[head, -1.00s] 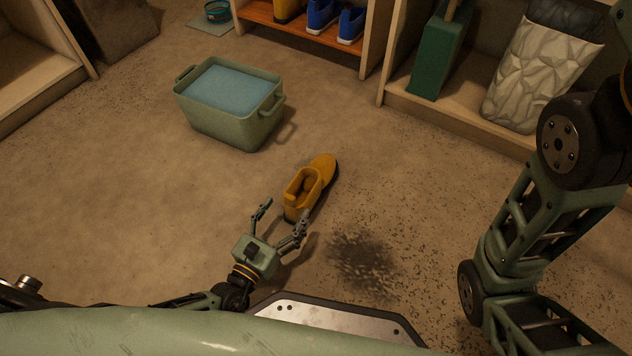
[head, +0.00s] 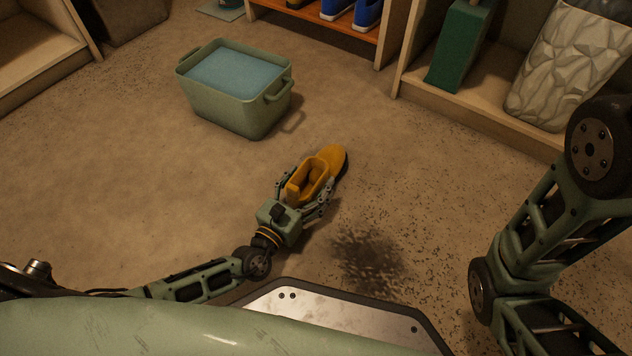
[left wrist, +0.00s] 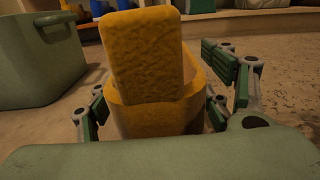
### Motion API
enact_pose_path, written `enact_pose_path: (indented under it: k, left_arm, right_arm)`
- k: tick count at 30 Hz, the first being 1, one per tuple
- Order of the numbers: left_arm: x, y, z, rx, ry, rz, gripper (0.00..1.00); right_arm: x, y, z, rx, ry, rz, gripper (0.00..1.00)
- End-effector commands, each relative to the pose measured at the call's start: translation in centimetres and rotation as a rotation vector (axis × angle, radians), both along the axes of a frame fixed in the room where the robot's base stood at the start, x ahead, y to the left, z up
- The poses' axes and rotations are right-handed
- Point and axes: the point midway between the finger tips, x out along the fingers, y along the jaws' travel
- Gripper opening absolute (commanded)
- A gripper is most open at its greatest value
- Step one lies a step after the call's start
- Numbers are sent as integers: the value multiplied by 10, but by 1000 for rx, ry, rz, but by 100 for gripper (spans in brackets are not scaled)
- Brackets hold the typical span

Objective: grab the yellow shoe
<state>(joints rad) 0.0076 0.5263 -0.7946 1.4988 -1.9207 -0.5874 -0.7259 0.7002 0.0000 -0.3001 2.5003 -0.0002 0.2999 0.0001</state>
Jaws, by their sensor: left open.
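The yellow shoe (head: 331,164) lies on the floor ahead of me, its toe pointing away to the upper right and its heel toward me. My left gripper (head: 304,192) is open, low at the heel, with one finger on each side of the shoe. In the left wrist view the shoe's heel tab (left wrist: 146,55) stands up in the middle. The green-padded fingers of the left gripper (left wrist: 158,105) flank it; a gap shows on the right, while contact on the left is hard to tell. My right arm is at the right, its gripper out of view.
A green tub (head: 235,109) with blue contents stands beyond the shoe to the left; it also shows in the left wrist view (left wrist: 37,67). Shelves with blue shoes (head: 367,14) line the back. A dark stain (head: 368,259) marks the floor. Floor around the shoe is clear.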

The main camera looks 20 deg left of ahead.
Motion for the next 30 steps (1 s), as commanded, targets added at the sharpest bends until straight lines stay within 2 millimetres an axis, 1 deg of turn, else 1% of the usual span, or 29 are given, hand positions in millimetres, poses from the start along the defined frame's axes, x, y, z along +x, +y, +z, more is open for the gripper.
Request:
enact_pose_path:
  k: [1,3,9,27,30]
  left_arm:
    - [4,-1,-1,-1,-2,0,73]
    - [6,-2,0,0,-1,0,73]
    - [7,-2,1,0,0,0,73]
    - [6,-1,0,0,1,0,22]
    - [7,-1,1,1,-1,1,22]
  right_arm:
    - [0,0,-4,0,0,0,40]
    - [0,0,-4,0,0,0,40]
    - [0,0,-3,-1,-1,0,40]
    - [0,0,-3,-1,-1,0,40]
    - [0,0,-3,-1,-1,0,40]
